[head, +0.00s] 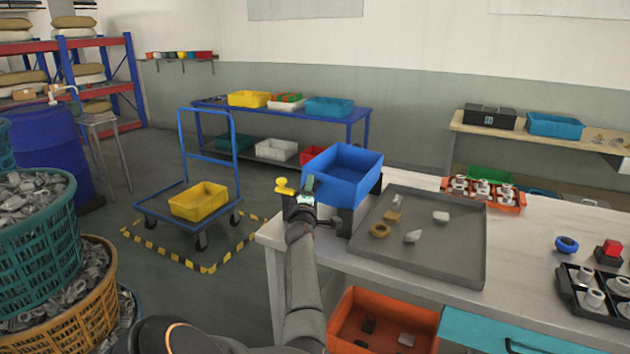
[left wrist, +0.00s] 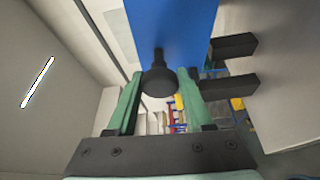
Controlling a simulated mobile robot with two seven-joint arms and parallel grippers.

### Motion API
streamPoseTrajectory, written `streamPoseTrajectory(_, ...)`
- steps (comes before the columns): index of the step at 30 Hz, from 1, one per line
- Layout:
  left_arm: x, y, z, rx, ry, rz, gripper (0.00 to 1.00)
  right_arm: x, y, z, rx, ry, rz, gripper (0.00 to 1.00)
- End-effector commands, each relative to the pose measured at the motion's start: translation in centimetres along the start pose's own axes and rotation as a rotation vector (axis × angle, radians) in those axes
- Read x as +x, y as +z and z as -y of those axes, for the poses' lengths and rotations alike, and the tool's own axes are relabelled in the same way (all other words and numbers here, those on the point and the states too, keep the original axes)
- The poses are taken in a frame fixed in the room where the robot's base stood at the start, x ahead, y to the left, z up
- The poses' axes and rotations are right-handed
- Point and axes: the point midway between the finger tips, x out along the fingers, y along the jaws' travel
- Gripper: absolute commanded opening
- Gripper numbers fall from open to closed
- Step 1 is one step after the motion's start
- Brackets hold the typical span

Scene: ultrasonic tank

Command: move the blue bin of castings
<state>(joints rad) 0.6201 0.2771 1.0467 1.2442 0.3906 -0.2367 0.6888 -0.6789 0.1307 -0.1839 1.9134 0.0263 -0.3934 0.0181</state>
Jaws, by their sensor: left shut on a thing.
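The blue bin (head: 343,172) is at the left end of the workbench, with black supports under it. No castings show inside it from here. My left gripper (head: 307,190) is at the bin's near left side. In the left wrist view, the green fingers of this gripper (left wrist: 160,88) are shut on a black knob (left wrist: 158,82) on a short stem, against a blue surface (left wrist: 170,25) that looks like the bin's wall. The exact contact is partly hidden. My right gripper is not in view.
A grey tray (head: 462,265) with several small parts lies right of the bin. An orange rack (head: 510,208) of white parts is behind it. A blue cart (head: 150,207) with a yellow bin (head: 199,201) stands left, beyond open floor. An orange bin (head: 385,350) is below the bench.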

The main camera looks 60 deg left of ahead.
Motion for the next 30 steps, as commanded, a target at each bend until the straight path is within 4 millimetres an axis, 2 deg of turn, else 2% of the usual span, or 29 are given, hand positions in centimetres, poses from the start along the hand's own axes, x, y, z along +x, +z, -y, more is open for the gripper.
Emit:
streamPoseTrajectory(9,0.3,-0.7,0.8,-0.1,-0.037,-0.001,0.0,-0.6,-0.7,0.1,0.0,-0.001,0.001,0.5)
streamPoseTrajectory(24,0.3,-0.7,1.2,-0.121,-0.045,-0.001,0.0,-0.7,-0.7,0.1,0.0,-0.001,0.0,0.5)
streamPoseTrajectory(25,0.3,-0.7,1.2,-0.121,-0.045,-0.001,0.53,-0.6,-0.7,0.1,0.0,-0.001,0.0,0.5)
streamPoseTrajectory(30,0.3,-0.7,1.2,-0.118,-0.046,-0.001,0.72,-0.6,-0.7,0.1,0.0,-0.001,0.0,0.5)
